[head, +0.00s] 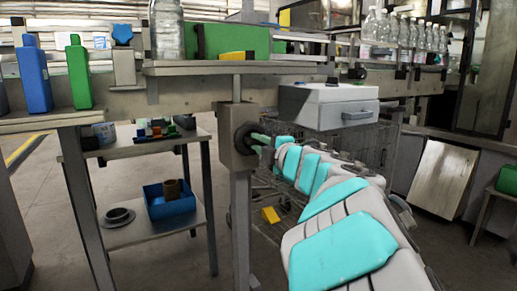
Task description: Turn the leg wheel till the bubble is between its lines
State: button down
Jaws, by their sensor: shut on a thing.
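The leg wheel (243,138) is a dark round knob on the side of a grey box on the upright metal leg (241,210), under the conveyor frame. My white and teal arm reaches in from the lower right. My gripper (258,141) is at the wheel, small and partly hidden, and is shut on it. A small yellow piece (237,56) on the bench above the leg may be the level. No bubble or lines can be made out at this size.
A wire cart (365,143) stands behind my arm. A low shelf (150,228) with a blue bin (169,203) is at the left. Bottles (411,34) line the conveyor.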

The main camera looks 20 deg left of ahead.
jog(key=shift+f+n+b, duration=0.15)
jog(key=shift+n+b, duration=0.15)
jog(key=shift+n, duration=0.3)
jog(key=c, duration=0.8)
grip_release()
jog(key=shift+o, duration=0.2)
jog(key=v, duration=0.8)
jog(key=shift+n, duration=0.3)
jog(key=shift+w, duration=0.1)
